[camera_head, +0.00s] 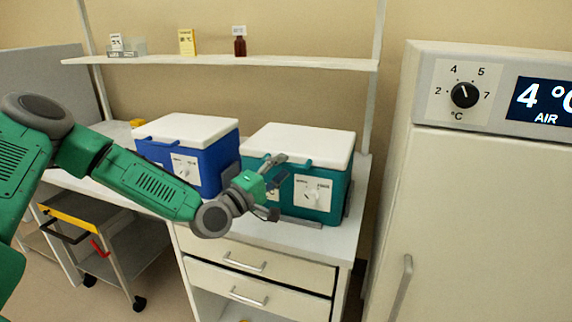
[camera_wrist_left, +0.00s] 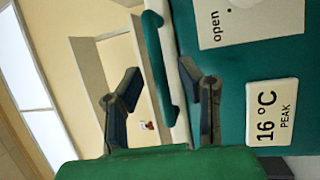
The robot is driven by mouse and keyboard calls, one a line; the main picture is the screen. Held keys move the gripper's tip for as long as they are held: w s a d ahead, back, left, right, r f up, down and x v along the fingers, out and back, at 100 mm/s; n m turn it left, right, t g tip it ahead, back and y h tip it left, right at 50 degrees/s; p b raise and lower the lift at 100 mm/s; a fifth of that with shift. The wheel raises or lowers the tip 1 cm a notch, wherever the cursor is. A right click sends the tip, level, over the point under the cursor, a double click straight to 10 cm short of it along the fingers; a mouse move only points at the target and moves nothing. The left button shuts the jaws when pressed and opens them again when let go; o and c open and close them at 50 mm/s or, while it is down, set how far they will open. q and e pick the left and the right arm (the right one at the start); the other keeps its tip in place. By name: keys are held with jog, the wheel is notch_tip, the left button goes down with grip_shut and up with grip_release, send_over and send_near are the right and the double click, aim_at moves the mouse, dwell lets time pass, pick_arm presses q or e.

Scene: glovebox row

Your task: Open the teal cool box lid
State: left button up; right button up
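The teal cool box (camera_head: 340,192) stands on the counter with its white lid (camera_head: 305,140) shut. A teal handle tab (camera_wrist_left: 158,65) runs along the lid's front edge, seen turned sideways in the left wrist view. My left gripper (camera_head: 278,172) is at the front of the box, at about lid-edge height. It also shows in the left wrist view (camera_wrist_left: 160,85), its fingers open and apart. The tab appears in the gap between them, one finger in front of the box wall. I cannot tell whether either finger touches. My right gripper is not in view.
A blue cool box (camera_head: 205,170) with a white lid stands close on the left. A shelf (camera_head: 220,60) with small items runs above. A white cabinet (camera_head: 490,200) with a dial is on the right. Drawers (camera_head: 255,270) are below the counter, a cart (camera_head: 110,250) at lower left.

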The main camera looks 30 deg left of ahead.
pick_arm(q)
jog(key=shift+w, duration=0.5)
jog(key=shift+w+a, duration=0.25)
jog(key=shift+w, duration=0.1)
jog(key=shift+d+r, duration=0.1)
jog(key=shift+d, duration=0.05)
jog(key=shift+c, duration=0.9)
jog(key=shift+d, duration=0.1)
grip_shut()
jog(key=shift+d, duration=0.1)
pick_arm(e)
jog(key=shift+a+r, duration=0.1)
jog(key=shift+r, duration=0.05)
